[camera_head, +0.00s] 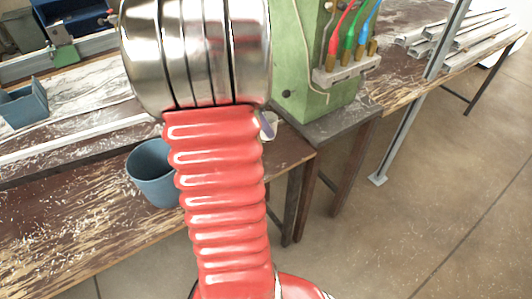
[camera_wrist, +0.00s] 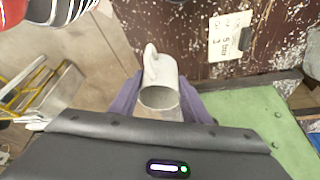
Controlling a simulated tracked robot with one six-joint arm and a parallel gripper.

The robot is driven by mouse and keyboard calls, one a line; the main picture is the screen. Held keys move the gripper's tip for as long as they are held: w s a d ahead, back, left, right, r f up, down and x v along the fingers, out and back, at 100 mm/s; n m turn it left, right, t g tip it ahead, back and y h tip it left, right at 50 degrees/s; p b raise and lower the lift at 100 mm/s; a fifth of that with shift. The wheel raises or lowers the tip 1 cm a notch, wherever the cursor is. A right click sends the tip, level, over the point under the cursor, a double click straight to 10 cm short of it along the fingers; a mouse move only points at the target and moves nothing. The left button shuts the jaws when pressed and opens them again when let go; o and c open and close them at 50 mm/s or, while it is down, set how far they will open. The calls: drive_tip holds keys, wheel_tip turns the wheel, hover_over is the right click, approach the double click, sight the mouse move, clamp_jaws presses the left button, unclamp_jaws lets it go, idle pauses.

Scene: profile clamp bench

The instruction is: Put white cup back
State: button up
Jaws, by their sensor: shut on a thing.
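The white cup (camera_wrist: 161,72) is between the purple fingers of my gripper (camera_wrist: 160,92) in the wrist view. The gripper is shut on it. The cup's open mouth faces the wrist camera and its handle points away, toward the top of the picture. In the head view my red ribbed arm hides most of the gripper. Only a bit of a purple finger (camera_head: 266,125) and a sliver of the white cup (camera_head: 272,128) show at the arm's right edge, near the green machine. Whether the cup touches a surface cannot be told.
A worn brown bench (camera_head: 75,215) carries a blue-grey bin (camera_head: 150,172) beside my arm. Another blue bin (camera_head: 24,104) is at far left. A green machine (camera_head: 322,60) with coloured hoses stands right. A paper note (camera_wrist: 230,36) lies on the bench. Metal profiles (camera_head: 455,38) lie far right.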

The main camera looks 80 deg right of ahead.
wheel_tip(320, 180, down, 6)
drive_tip(key=shift+r, duration=0.15)
idle(0.3)
drive_tip(key=shift+f, duration=1.9)
drive_tip(key=o, duration=1.2)
